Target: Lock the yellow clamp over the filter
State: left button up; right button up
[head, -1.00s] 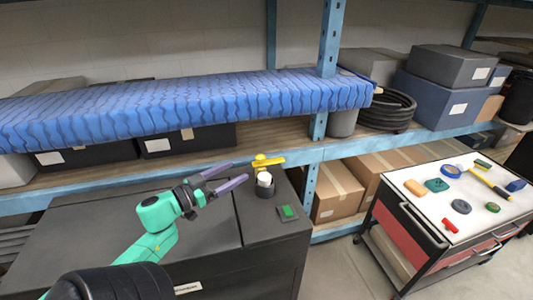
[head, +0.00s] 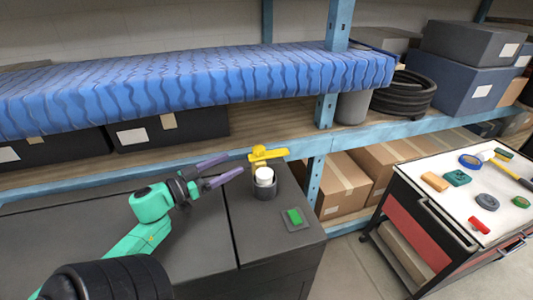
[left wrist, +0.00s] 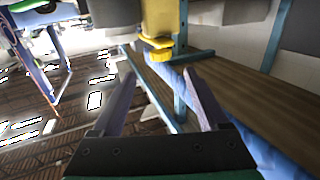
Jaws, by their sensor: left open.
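The yellow clamp (head: 266,154) stands raised behind the white filter (head: 264,174), its bar sticking out to the right and not over the filter's top. The filter sits upright in a dark round holder (head: 265,191) on the black cabinet. My left gripper (head: 235,165) is open and empty, to the left of the clamp and filter, with its purple fingers pointing at them and a gap between. In the left wrist view the yellow clamp (left wrist: 158,48) shows beyond and above the open fingertips (left wrist: 159,74). My right gripper is not in view.
A green button (head: 295,217) on a grey plate is right of the holder. A shelf with a blue wavy mat (head: 200,85) runs behind the cabinet. A tool cart (head: 450,207) with several small items stands at the right. Cardboard boxes (head: 342,185) sit on the low shelf.

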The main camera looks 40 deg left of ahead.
aim_at(264, 147)
pick_arm(q)
jog(key=p+x, duration=0.2)
jog(key=x, duration=1.2)
jog(key=shift+w, duration=0.2)
jog(key=shift+s, duration=0.1)
jog(key=shift+c, duration=1.2)
grip_shut()
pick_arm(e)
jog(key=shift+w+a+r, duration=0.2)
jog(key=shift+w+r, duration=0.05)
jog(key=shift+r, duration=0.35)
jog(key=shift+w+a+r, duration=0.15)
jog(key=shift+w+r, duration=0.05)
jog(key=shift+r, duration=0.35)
